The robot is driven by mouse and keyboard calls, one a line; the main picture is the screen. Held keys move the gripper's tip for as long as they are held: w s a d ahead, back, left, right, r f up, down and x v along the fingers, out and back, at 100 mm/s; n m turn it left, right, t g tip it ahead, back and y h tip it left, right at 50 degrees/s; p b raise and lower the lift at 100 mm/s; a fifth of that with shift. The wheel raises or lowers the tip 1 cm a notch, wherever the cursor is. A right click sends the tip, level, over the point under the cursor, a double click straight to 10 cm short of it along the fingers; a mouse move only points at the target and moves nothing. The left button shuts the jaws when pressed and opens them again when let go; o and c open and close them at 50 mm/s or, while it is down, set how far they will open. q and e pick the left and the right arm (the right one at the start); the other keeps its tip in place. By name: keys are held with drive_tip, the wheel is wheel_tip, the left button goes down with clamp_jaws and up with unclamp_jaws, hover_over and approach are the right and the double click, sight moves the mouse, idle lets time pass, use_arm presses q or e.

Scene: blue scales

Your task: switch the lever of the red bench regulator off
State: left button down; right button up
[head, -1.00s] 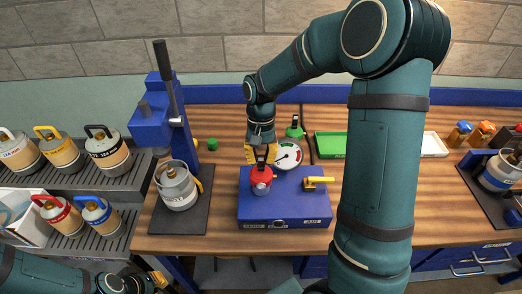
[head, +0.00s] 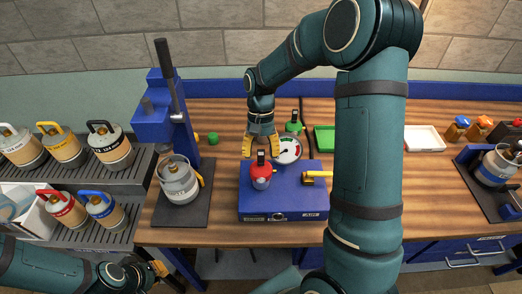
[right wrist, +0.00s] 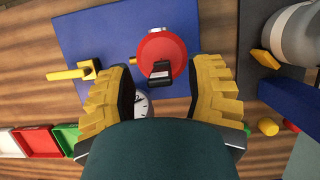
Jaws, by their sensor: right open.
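The red bench regulator (head: 260,172) stands on a blue box (head: 285,202) on the wooden bench. Its black lever (head: 261,157) rises at the back of the red cap. In the right wrist view the round red cap (right wrist: 150,50) carries the black lever (right wrist: 161,72), which points toward the bottom of the picture. My right gripper (head: 261,144) is open and empty just behind and above the lever. Its yellow fingers lie either side of the lever in the right wrist view (right wrist: 163,82), apart from it. My left gripper (head: 155,271) is low at the left, its jaws unclear.
A white dial gauge (head: 288,150) and a green-topped regulator (head: 294,126) stand close behind the box. A yellow-handled valve (head: 315,174) is on its right. A grey canister (head: 178,180) and blue press (head: 160,125) stand left.

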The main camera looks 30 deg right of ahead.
drive_tip(key=v, duration=1.2)
idle(0.3)
